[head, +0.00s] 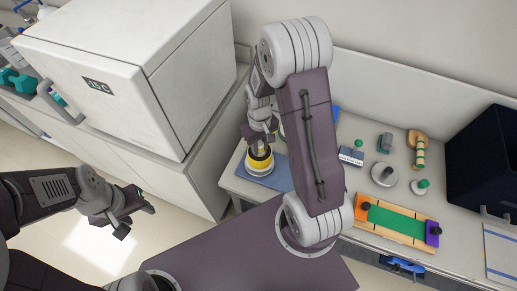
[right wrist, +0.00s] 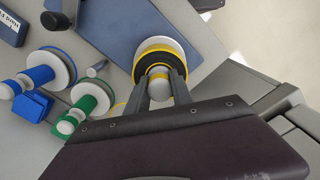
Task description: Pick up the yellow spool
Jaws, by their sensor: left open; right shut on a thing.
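The yellow spool (head: 259,159), with a white and a dark band, is at the blue mat near the left end of the counter. In the right wrist view the spool (right wrist: 160,58) shows a yellow rim, a black ring and a pale knob between my fingers. My right gripper (head: 262,138) is shut on it from above; its fingers (right wrist: 163,85) also show in the right wrist view. I cannot tell whether the spool touches the mat. My left gripper (head: 132,205) is open and empty, over the floor at the left, away from the counter.
The blue mat (head: 277,177) lies under the spool. Blue (right wrist: 38,72) and green (right wrist: 88,100) spools stand close by. A large white cabinet (head: 110,60) is left of the counter. A green board (head: 397,222) and dark bin (head: 488,155) are at the right.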

